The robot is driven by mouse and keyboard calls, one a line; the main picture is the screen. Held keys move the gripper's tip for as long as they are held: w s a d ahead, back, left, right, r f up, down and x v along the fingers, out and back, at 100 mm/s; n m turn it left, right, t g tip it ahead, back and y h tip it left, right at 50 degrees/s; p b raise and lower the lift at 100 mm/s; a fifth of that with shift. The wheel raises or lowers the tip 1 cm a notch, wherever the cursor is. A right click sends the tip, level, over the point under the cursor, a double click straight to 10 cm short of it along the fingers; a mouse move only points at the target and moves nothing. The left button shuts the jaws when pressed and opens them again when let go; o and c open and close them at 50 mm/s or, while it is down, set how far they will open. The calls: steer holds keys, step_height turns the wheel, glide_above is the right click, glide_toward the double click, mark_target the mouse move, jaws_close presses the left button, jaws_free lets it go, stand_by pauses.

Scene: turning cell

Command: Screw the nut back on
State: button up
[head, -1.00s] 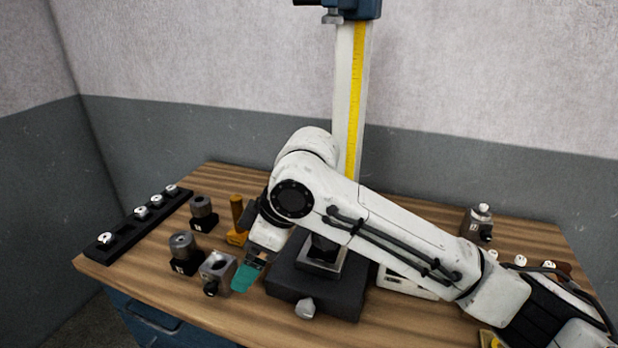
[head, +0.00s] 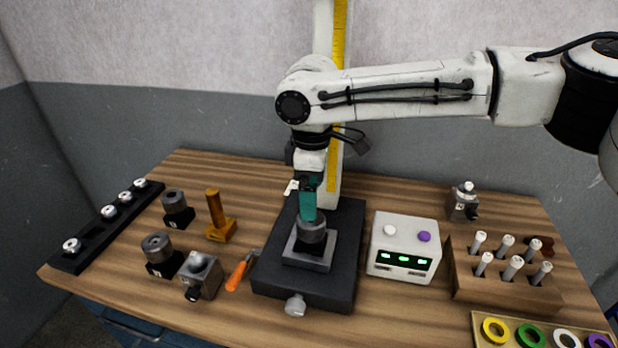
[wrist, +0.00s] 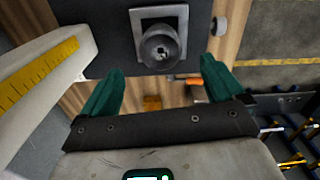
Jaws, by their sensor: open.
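A grey cylindrical part (head: 312,229) stands upright in a square metal plate (head: 307,250) on the black fixture base (head: 340,276). In the wrist view the cylindrical part (wrist: 160,48) has a dark round opening in its top. My gripper (head: 308,216) points down with its teal fingers at the cylinder's top in the head view. The wrist view shows the fingers (wrist: 160,82) wide apart with nothing between them; the cylinder lies beyond them. I cannot tell whether they touch it, and no nut can be clearly told apart.
A white control box (head: 404,247), wooden pin rack (head: 505,278) and ring tray (head: 505,342) are right. The front left is clear.

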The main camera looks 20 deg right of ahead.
mark_target(311, 225)
step_height(311, 225, down, 8)
steer(key=shift+f+p, duration=0.2)
steer(key=shift+p, duration=0.35)
steer(key=c, duration=1.1)
steer(key=m+p, duration=0.2)
steer(key=m, duration=0.1)
steer(key=shift+r, duration=0.2)
steer(key=shift+c, duration=0.2)
steer(key=m+p, duration=0.3)
steer(key=m, duration=0.2)
steer(key=shift+f+m+p, duration=0.1)
steer(key=shift+m+p, duration=0.2)
steer(key=shift+m, duration=0.3)
